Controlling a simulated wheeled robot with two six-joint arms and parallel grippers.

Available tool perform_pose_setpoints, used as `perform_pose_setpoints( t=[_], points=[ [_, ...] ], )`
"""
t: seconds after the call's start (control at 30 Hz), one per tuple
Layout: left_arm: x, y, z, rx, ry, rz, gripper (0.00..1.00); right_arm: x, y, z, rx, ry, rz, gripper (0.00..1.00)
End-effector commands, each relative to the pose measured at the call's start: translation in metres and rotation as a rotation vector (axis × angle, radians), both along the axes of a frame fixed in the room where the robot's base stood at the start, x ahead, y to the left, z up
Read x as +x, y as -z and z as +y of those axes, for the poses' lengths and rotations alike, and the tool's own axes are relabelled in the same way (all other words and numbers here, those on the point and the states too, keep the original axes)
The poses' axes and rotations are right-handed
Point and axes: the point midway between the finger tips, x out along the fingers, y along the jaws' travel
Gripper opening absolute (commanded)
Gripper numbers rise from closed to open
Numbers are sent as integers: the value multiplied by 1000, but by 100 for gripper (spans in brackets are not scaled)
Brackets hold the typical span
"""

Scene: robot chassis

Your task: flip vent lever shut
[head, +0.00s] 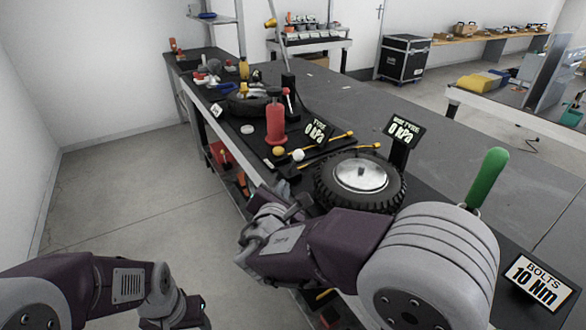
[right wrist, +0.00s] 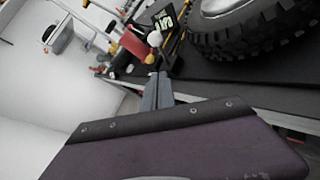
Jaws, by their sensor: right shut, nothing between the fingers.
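I cannot make out the vent lever for certain. A red canister (head: 276,124) with a thin upright piece near its top stands on the dark bench. A black tyre with a silver hub (head: 360,174) lies flat nearer to me; its tread shows in the right wrist view (right wrist: 252,34). My right gripper (head: 301,203) is beside the bench's near edge, left of the tyre, apart from it. In the right wrist view its grey fingers (right wrist: 157,88) are together and empty. My left wrist is at the bottom left; its fingers do not show clearly.
Pressure displays (head: 405,131) and (head: 316,131) read 0 kPa. Yellow-tipped rods (head: 328,144), a yellow ball (head: 279,151) and a white ball (head: 298,155) lie near the tyre. A green handle (head: 487,177) and a bolts sign (head: 539,282) are at right.

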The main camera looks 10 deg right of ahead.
Motion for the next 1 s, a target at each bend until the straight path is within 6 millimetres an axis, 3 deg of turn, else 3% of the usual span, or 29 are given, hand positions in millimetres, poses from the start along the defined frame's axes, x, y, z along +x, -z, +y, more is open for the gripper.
perform_pose_setpoints(
  t=[0.3, 0.4, 0.6, 1.0],
  points=[
    [0, 12, 0, 0, 0, 0, 58, 65, 22, -19, -1, 5, 2, 0],
    [0, 8, 0, 0, 0, 0, 58, 76, 10, -29, 1, 4, 0, 0],
    [0, 7, 0, 0, 0, 0, 58, 89, 4, -39, 1, 2, 0, 0],
    [0, 5, 0, 0, 0, 0, 58, 90, 2, -40, 0, -1, 2, 0]
  ],
)
